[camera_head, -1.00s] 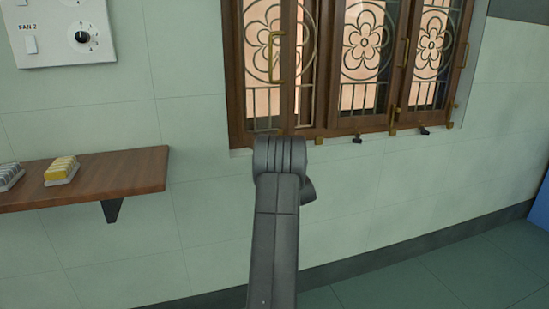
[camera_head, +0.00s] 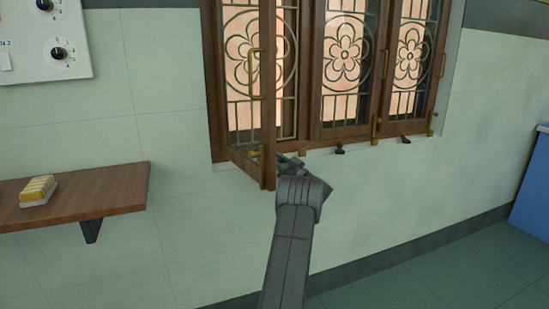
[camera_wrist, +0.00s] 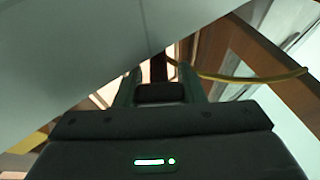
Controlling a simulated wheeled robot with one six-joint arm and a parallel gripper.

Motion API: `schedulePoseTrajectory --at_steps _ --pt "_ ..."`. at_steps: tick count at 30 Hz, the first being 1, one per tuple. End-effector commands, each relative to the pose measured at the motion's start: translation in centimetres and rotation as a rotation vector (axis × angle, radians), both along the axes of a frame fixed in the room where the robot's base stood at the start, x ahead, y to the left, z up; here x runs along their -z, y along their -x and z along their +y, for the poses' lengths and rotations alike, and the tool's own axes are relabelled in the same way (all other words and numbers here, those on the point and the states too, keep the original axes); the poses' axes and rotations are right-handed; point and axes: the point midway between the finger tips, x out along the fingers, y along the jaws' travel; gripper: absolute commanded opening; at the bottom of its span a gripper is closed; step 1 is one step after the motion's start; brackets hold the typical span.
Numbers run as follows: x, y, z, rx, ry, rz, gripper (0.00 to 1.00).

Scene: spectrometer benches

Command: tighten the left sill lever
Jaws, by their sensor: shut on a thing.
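My gripper (camera_head: 288,163) is at the window's lower edge, beside the bottom corner of the ajar left sash (camera_head: 240,162). In the wrist view its two fingers (camera_wrist: 158,88) are closed around a small dark thing. By its place in the row along the sill, this is the left sill lever, mostly hidden by my gripper and the sash. Two other dark sill levers show to the right, a middle one (camera_head: 340,149) and a right one (camera_head: 405,140). The held lever's angle cannot be told.
The left sash juts into the room close to my gripper, with a brass handle (camera_head: 254,73). A wooden shelf (camera_head: 100,193) with a yellow-topped rack (camera_head: 38,190) is at left. A white dial panel (camera_head: 30,45) hangs above it.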

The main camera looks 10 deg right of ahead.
Motion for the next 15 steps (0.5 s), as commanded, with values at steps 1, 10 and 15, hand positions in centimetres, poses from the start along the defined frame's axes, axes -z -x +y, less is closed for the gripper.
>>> schedulePoseTrajectory --at_steps 1,10,15 --pt "-0.30 -0.03 0.01 -0.005 0.001 -0.003 0.00" --pt "-0.24 0.00 0.01 -0.015 0.002 -0.002 0.00" --pt "-0.25 0.00 0.00 -0.014 0.002 -0.002 0.40"
